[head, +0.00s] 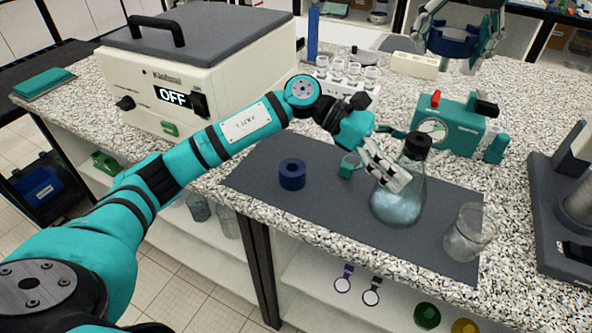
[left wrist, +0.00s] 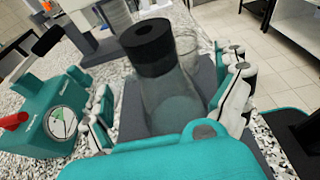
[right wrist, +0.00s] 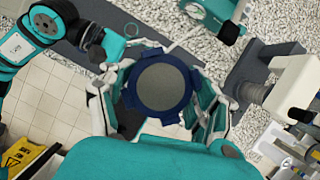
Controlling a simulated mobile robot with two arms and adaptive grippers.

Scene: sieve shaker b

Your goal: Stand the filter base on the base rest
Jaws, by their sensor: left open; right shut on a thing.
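The filter base, a dark blue round piece with a grey disc in its middle, is between the fingers of my right gripper (right wrist: 162,92) in the right wrist view (right wrist: 162,86). In the head view this blue piece (head: 453,42) is held high at the top right, clear of the bench. A short dark blue ring (head: 292,173) with a central hole, apparently the base rest, stands on the grey mat. My left gripper (head: 391,174) is open at a clear flask (head: 400,203) with a black holed stopper (head: 417,146). In the left wrist view the flask (left wrist: 172,105) is between its fingers; contact is unclear.
The grey mat (head: 330,225) also bears a glass beaker (head: 468,235). A teal pump with a gauge (head: 450,127) stands behind the flask. A large sieve shaker box (head: 200,70) is at the back left, and a grey stand (head: 565,205) at the right edge.

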